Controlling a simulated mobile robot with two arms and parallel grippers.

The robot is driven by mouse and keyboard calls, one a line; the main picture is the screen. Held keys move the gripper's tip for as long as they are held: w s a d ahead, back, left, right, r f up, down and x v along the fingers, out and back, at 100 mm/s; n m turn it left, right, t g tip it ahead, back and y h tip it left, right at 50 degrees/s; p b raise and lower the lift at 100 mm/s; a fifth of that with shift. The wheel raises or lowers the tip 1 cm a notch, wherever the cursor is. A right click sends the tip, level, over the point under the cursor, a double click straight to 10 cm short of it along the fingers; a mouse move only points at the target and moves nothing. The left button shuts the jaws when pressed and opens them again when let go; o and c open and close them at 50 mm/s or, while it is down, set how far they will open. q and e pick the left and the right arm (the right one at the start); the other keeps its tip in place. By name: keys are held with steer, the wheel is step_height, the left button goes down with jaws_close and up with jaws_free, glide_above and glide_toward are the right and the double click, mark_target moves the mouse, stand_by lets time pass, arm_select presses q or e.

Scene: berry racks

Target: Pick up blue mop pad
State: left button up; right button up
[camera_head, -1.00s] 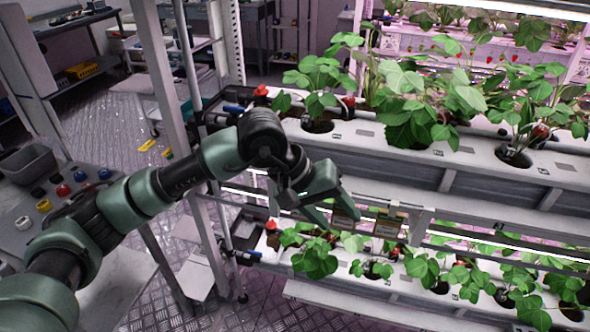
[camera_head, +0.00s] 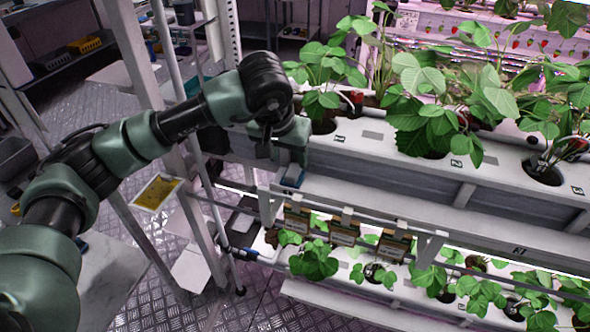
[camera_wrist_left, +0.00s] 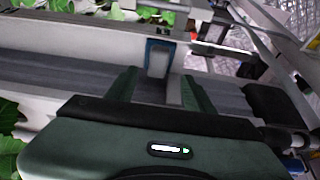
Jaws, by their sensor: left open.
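A small pad with a blue edge and a pale grey face (camera_wrist_left: 160,57), which looks like the blue mop pad, stands just beyond the fingertips in the left wrist view, lined up with the gap between them. A blue-grey patch of it (camera_head: 293,176) shows in the head view below my gripper, by the left end of the rack. My left gripper (camera_head: 288,160) points down there with its fingers largely hidden. In the wrist view my left gripper (camera_wrist_left: 160,76) has its two green fingers apart, with nothing held. My right gripper is out of view.
The upper planting gutter (camera_head: 375,140) with leafy plants runs to the right of my gripper. Small cards (camera_head: 345,228) hang from a rail below, above a lower gutter. A rack post (camera_head: 150,90) and a yellow card (camera_head: 157,192) are near my arm.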

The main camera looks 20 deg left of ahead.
mark_target(293, 170)
arm_select(q)
steer(key=shift+w+d+f+p, duration=0.15)
steer(key=shift+f+p, duration=0.25)
steer(key=shift+f, duration=0.4)
steer(key=p+x, duration=0.1)
steer(key=x, duration=0.2)
steer(key=shift+w+f, duration=0.2)
steer(key=shift+f, duration=0.1)
steer(key=shift+w+f, duration=0.1)
steer(key=shift+f, duration=0.1)
jaws_close()
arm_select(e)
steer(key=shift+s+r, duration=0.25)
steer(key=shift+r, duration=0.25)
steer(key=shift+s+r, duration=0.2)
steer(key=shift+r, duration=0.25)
